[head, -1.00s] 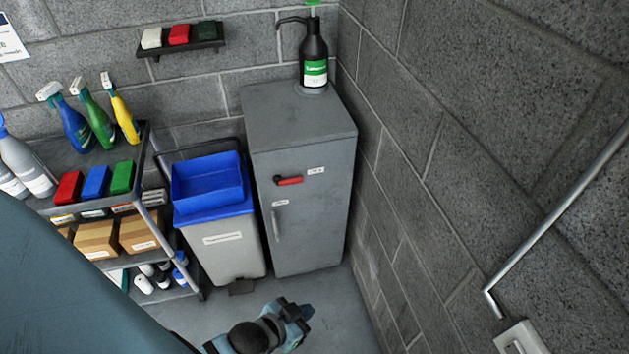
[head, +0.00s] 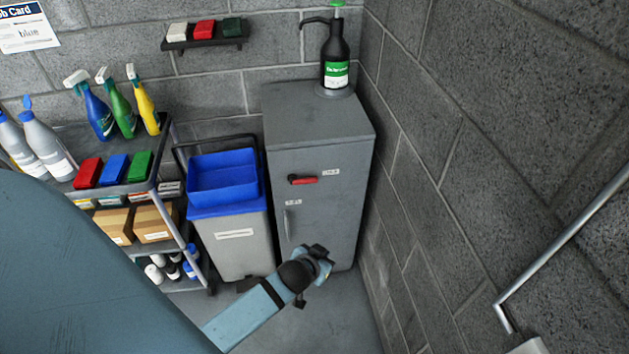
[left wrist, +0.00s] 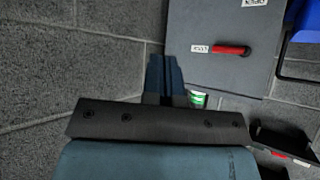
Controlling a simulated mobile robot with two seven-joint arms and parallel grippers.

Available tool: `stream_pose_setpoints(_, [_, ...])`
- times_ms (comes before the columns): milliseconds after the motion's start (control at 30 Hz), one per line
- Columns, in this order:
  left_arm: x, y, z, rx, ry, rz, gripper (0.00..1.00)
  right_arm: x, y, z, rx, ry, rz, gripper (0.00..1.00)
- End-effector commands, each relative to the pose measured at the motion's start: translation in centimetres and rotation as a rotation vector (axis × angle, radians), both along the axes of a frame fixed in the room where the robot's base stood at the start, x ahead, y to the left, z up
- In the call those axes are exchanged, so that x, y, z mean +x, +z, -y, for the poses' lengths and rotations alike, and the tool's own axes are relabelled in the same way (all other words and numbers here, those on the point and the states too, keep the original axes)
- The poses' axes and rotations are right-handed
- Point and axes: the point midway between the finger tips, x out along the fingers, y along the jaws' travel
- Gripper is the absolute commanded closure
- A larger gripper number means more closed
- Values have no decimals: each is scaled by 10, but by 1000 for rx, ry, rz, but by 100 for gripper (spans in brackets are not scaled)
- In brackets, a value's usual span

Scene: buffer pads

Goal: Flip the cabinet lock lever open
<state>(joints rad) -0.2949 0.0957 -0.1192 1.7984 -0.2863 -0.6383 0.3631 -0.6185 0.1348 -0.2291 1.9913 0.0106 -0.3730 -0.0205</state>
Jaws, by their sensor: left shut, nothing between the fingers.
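The grey cabinet (head: 320,150) stands in the corner by the right wall. Its lock lever (head: 304,180) has a red grip and a dark pivot at its left end, and lies roughly horizontal on the door. My left gripper (head: 322,258) is in front of the lower part of the door, below the lever and apart from it. In the left wrist view, the shut fingers (left wrist: 163,75) are empty, and the red lever (left wrist: 230,50) shows to their right on the cabinet door (left wrist: 215,22). My right gripper is not in view.
A vertical door handle (head: 287,222) is below the lever. A black pump bottle (head: 336,58) stands on the cabinet. A bin with a blue tray (head: 222,178) and a loaded shelf cart are left. A metal rail (head: 560,245) runs along the right wall.

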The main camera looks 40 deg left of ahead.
Motion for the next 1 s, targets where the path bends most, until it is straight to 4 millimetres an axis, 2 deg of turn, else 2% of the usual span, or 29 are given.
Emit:
stream_pose_setpoints(33, [35,3,-20,11,90,7,100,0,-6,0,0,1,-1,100])
stream_pose_setpoints(100, [71,11,-47,18,229,9,100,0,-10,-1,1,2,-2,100])
stream_pose_setpoints(200, [114,27,-82,17,417,27,100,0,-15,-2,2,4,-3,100])
stream_pose_setpoints(333, [150,51,-113,5,609,62,100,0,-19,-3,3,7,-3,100])
stream_pose_setpoints(400, [161,60,-123,0,679,78,100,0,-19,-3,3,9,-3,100])
stream_pose_setpoints(533, [170,69,-133,-6,747,94,100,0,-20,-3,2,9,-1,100])
stream_pose_setpoints(1000, [171,70,-134,-8,755,97,100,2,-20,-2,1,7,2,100])
